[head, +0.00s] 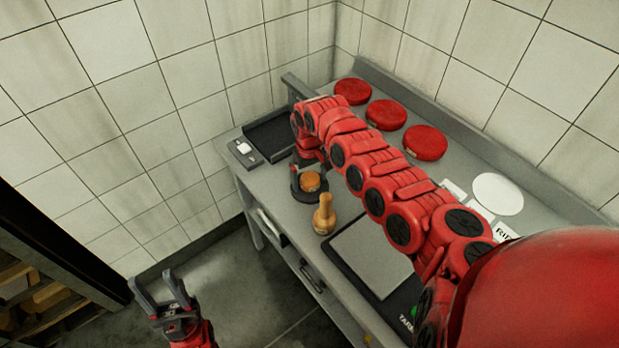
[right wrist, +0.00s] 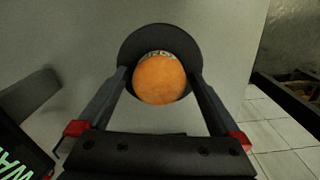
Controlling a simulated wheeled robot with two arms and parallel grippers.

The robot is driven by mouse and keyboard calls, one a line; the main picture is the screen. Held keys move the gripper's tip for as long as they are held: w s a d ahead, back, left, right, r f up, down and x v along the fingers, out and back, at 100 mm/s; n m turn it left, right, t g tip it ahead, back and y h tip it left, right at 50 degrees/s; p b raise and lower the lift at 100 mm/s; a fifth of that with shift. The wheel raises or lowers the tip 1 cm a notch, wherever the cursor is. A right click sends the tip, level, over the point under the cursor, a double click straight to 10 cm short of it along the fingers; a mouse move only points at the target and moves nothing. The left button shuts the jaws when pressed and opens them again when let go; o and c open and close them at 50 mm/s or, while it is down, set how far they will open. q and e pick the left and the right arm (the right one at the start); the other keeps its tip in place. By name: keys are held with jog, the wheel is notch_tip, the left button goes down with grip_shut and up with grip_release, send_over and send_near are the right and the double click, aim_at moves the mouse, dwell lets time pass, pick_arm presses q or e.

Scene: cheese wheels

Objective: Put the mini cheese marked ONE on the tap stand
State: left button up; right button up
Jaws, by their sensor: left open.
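A small orange cheese (head: 310,181) sits on a dark round stand (head: 297,192) near the table's front edge. In the right wrist view the cheese (right wrist: 160,80) covers the middle of the black disc (right wrist: 137,40). A pale strip with marks shows at its far edge, too small to read. My right gripper (right wrist: 159,74) is open, a finger on each side of the cheese with a narrow gap. In the head view my right arm partly hides this gripper. My left gripper (head: 158,290) is open and empty, low over the floor, away from the table.
A wooden mallet-like tool (head: 324,214) stands close to the stand. A scale with a grey plate (head: 371,252) is nearer me. A dark tray (head: 270,135) lies behind. Red wheels (head: 425,142) line the wall side, with a white disc (head: 498,194). My right arm crosses above the table.

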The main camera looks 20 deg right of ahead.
aim_at(310, 177)
jog(key=shift+d+r, duration=0.1)
jog(key=shift+r, duration=0.2)
notch_tip(310, 177, up, 12)
jog(key=b, duration=0.4)
